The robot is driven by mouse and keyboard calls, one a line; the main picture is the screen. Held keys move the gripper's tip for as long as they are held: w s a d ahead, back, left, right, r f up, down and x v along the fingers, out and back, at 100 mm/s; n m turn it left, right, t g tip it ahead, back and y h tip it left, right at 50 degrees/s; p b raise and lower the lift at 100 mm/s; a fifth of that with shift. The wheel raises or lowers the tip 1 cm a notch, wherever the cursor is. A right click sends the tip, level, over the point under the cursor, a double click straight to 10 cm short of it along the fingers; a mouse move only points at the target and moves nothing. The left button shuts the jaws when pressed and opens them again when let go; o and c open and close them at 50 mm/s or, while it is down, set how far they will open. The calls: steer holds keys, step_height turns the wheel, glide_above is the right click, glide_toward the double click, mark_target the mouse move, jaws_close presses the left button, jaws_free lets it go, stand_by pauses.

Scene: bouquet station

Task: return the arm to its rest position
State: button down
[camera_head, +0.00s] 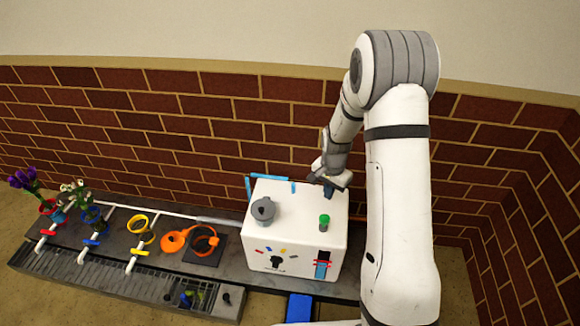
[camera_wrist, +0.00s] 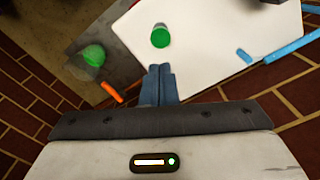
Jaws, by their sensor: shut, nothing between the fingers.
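My gripper (camera_head: 329,184) hangs at the back right edge of the white box-shaped machine (camera_head: 290,240) in the head view. In the wrist view my gripper (camera_wrist: 159,72) shows its two blue-grey fingers closed together with nothing between them. The white top of the machine (camera_wrist: 215,30) lies beyond the fingertips. A green knob (camera_wrist: 160,37) sits on that top, just past the fingertips in the picture; it also shows in the head view (camera_head: 324,220). My arm reaches up and over from the right side of the head view.
A brick wall (camera_head: 180,125) closes off the back.

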steer(key=shift+f, duration=0.1)
steer(key=s+r+n+t+p, duration=0.15)
steer(key=s+r+p, duration=0.25)
steer(key=r, duration=0.8)
steer(key=s+r+n+p, duration=0.2)
steer(key=s+r+p, duration=0.15)
steer(key=r, duration=0.75)
steer(key=s+r+n+t+p, duration=0.1)
steer(key=s+r+n+p, duration=0.3)
steer(key=s+r, duration=1.3)
steer(key=r+p, duration=0.1)
steer(key=p, duration=0.3)
steer(key=shift+d+r+n, duration=0.25)
steer(key=shift+d+n, duration=0.1)
steer(key=shift+d, duration=0.05)
